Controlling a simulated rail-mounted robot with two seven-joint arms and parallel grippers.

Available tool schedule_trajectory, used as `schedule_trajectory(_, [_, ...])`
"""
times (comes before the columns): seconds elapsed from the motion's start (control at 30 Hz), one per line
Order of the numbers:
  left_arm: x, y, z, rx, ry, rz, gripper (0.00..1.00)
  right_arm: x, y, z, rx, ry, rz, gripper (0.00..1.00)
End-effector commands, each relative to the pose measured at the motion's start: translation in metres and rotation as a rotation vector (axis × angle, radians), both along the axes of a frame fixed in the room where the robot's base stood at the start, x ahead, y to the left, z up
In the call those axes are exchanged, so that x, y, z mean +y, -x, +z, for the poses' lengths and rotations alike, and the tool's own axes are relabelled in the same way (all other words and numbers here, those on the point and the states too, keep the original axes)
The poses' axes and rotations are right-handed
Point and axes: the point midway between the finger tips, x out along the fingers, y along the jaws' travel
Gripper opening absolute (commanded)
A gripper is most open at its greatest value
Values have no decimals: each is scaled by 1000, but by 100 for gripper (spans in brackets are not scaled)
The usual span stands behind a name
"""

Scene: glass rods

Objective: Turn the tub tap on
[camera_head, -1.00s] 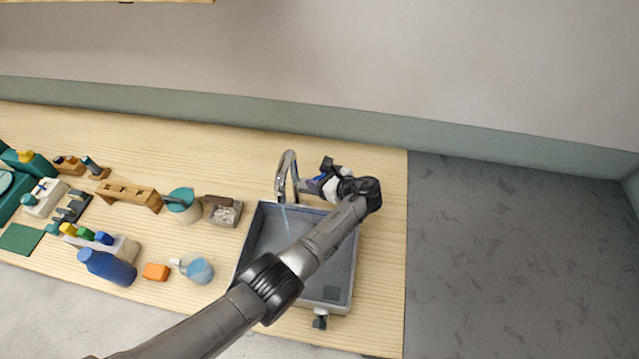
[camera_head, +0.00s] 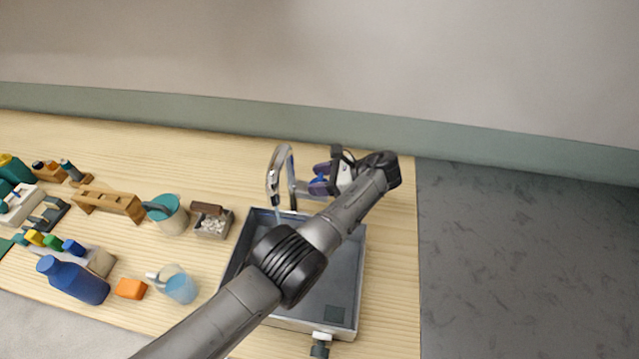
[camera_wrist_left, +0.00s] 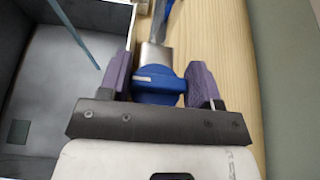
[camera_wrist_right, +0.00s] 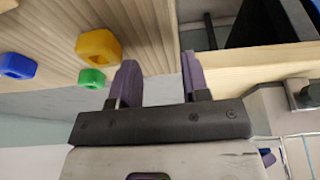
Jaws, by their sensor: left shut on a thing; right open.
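The chrome tap (camera_head: 273,180) stands at the back of the grey tub (camera_head: 342,270), its curved spout over the tub. A thin bluish stream of water (camera_head: 278,214) falls from the spout; it also shows in the left wrist view (camera_wrist_left: 78,38). My left gripper (camera_head: 322,184) is at the right side of the tap. In the left wrist view its purple fingers are shut on the blue tap knob (camera_wrist_left: 158,86), one on each side. My right gripper (camera_wrist_right: 160,85) shows only in its own wrist view, open and empty.
My left arm crosses over the tub. The worktop's right edge (camera_head: 416,250) is close beside the tub.

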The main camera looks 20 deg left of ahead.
Motion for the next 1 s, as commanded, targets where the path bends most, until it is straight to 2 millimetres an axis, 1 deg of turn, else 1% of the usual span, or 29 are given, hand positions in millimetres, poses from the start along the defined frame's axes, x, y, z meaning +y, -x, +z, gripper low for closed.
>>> schedule_trajectory(0.03, [1, 1, -8, 8, 8, 1, 34, 0, 0, -2, 0, 0, 0, 43])
schedule_trajectory(0.4, [1, 1, -8, 7, 8, 3, 34, -1, 0, -2, -1, 4, 3, 43])
schedule_trajectory(0.43, [1, 1, -8, 7, 8, 3, 59, -1, 0, -2, -1, 5, 4, 43])
schedule_trajectory(0.67, [1, 1, -5, 4, 5, 4, 81, -2, 0, -2, -1, 7, 4, 43])
schedule_trajectory(1.0, [1, 1, 1, 2, 2, 8, 82, -1, 0, 2, -1, 5, 4, 43])
